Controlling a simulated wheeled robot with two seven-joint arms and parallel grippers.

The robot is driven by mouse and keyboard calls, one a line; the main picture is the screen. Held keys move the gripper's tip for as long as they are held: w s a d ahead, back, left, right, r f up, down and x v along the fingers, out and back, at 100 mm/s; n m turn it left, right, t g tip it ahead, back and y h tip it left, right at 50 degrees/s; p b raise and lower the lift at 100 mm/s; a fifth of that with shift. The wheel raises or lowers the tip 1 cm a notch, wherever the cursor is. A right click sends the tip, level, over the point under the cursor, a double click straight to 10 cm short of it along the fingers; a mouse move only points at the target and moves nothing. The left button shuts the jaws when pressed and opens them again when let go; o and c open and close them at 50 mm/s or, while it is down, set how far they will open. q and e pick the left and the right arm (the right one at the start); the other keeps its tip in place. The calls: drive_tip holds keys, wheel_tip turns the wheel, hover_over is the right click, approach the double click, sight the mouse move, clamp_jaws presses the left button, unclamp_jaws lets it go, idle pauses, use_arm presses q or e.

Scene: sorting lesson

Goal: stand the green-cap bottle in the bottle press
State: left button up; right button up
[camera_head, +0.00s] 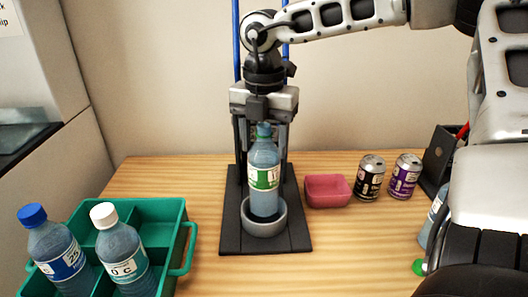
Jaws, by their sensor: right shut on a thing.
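The green-cap bottle (264,177) is upright, with a green-and-white label. Its base is inside the grey ring of the bottle press (264,228); whether it touches the bottom is hidden by the ring's front wall. My right gripper (264,131) reaches down from above and is shut on the bottle around its cap and neck. My left gripper is not in view.
A green divided crate (178,222) at left holds a blue-cap bottle (58,252) and a white-cap bottle (123,252). A pink bowl (328,191), a black can (370,178) and a purple can (404,178) stand right of the press. Another bottle (433,219) is partly hidden at right.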

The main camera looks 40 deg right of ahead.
sight(264, 159)
wheel_tip(264, 159, down, 3)
drive_tip(key=shift+f, duration=0.1)
drive_tip(key=shift+f+b, duration=0.25)
drive_tip(key=shift+b, duration=0.2)
drive_tip(key=shift+f+b, duration=0.35)
drive_tip(key=shift+b, duration=0.2)
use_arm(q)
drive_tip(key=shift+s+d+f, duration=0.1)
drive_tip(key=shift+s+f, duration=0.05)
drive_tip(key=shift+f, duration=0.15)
use_arm(e)
drive_tip(key=o, duration=0.7)
drive_tip(key=shift+o, duration=1.3)
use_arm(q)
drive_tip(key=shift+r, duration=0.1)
use_arm(e)
drive_tip(key=shift+r, duration=0.1)
